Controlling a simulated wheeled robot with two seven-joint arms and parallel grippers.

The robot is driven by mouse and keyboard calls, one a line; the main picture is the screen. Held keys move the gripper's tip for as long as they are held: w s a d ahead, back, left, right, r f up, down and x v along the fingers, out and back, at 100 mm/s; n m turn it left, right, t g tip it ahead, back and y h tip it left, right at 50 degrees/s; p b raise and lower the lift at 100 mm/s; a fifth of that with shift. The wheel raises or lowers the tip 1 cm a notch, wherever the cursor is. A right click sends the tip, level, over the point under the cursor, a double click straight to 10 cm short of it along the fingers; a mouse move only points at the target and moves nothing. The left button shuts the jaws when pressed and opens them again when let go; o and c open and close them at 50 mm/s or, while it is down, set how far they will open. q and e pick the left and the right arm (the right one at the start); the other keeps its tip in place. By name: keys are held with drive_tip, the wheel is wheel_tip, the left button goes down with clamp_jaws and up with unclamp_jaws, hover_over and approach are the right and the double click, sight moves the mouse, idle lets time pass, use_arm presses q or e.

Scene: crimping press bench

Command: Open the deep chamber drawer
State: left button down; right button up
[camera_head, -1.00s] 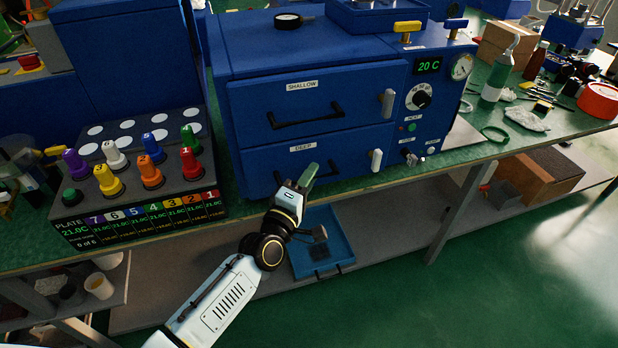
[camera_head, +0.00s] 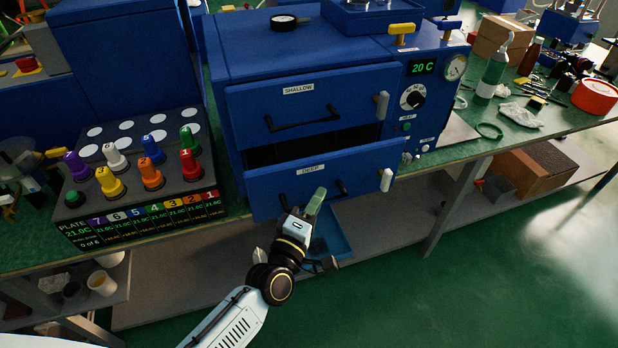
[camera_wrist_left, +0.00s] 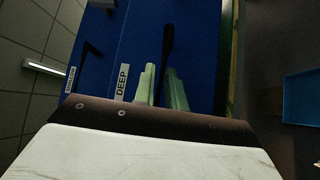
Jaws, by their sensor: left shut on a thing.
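The blue deep drawer (camera_head: 270,182), labelled DEEP, stands pulled out of the blue chamber in the head view, with a dark gap above its front. My left gripper (camera_head: 307,203) is at the drawer's black handle (camera_head: 341,188) and is shut on it; the gripper hides the handle's middle. In the left wrist view the pale green fingers (camera_wrist_left: 160,88) are at the black handle (camera_wrist_left: 167,45), beside the DEEP label (camera_wrist_left: 122,82). The shallow drawer (camera_head: 345,100) above is also slightly out from the chamber. My right gripper is not in view.
A rack with coloured knobs (camera_head: 150,177) stands left of the chamber. A control panel with a 20 C display (camera_head: 423,68) is at right. A blue tray (camera_head: 335,235) lies on the lower shelf below the gripper. Open green floor lies in front of the bench.

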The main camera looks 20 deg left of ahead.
use_arm(q)
drive_tip(key=s+d+p, duration=0.2)
drive_tip(key=s+d, duration=0.9)
drive_tip(key=s, duration=0.5)
drive_tip(key=shift+s+p, duration=0.25)
drive_tip(key=shift+p, duration=0.15)
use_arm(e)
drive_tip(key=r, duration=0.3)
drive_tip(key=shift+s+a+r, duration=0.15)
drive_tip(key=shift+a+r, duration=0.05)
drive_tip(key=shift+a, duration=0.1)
use_arm(q)
drive_tip(key=c, duration=1.5)
unclamp_jaws()
drive_tip(key=shift+o, duration=0.2)
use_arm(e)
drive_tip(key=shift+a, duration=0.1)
